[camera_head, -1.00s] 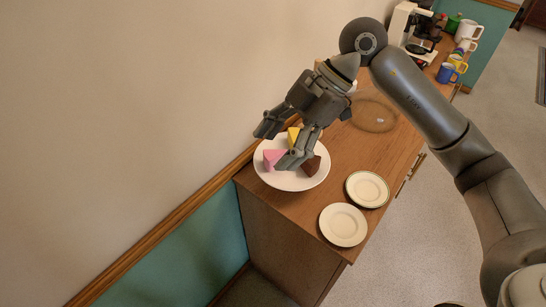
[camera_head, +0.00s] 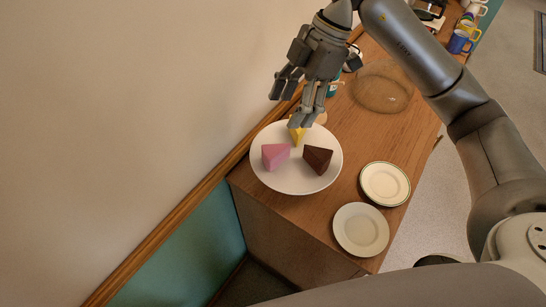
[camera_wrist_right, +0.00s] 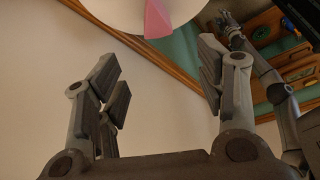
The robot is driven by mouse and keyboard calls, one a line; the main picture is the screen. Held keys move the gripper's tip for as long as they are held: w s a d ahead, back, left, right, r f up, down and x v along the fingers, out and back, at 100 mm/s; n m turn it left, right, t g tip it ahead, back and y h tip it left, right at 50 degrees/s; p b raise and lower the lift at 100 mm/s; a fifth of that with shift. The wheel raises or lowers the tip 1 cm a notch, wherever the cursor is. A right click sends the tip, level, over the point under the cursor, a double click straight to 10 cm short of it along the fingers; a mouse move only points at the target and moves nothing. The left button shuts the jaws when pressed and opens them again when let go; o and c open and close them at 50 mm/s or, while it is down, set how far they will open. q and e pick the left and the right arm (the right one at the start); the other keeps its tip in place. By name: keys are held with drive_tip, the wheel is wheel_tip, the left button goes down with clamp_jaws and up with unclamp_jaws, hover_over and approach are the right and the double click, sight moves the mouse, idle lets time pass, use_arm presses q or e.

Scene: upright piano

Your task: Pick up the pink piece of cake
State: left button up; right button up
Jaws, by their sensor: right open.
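The pink piece of cake (camera_head: 275,156) lies on the left part of a white plate (camera_head: 300,184). A brown piece (camera_head: 318,158) lies to its right and a yellow piece (camera_head: 297,134) behind it, partly covered by my gripper. My right gripper (camera_head: 288,111) is open and empty, above the back edge of the plate, apart from the pink piece. In the right wrist view the open fingers (camera_wrist_right: 165,95) frame bare wall, and the pink piece (camera_wrist_right: 157,18) shows at the top edge, beyond the fingers. My left gripper is not in the head view.
The plate stands on a wooden cabinet (camera_head: 330,215) against the wall. Two small empty plates, one rimmed (camera_head: 385,184) and one plain (camera_head: 361,230), sit at its front right. A round see-through cover (camera_head: 382,88) and mugs (camera_head: 461,40) stand farther back.

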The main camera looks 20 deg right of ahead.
sight(275, 149)
drive_tip(key=f, duration=0.1)
drive_tip(key=f+b, duration=0.2)
drive_tip(key=shift+w+f, duration=0.2)
drive_tip(key=shift+w, duration=0.1)
drive_tip(key=x, duration=0.4)
drive_tip(key=shift+s+a+f+p, duration=0.1)
drive_tip(key=shift+s+a+p, duration=0.05)
drive_tip(key=shift+p, duration=0.25)
drive_tip(key=shift+a+f, duration=0.15)
drive_tip(key=shift+f, duration=0.2)
drive_tip(key=shift+a+f+p, duration=0.2)
drive_tip(key=shift+f+p, duration=0.15)
drive_tip(key=shift+f, duration=0.25)
drive_tip(key=p+x, duration=0.1)
drive_tip(key=x, duration=0.2)
drive_tip(key=shift+f, duration=0.25)
drive_tip(key=shift+a+f, duration=0.1)
drive_tip(key=shift+f, duration=0.3)
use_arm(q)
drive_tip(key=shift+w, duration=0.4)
use_arm(e)
drive_tip(key=shift+c, duration=0.3)
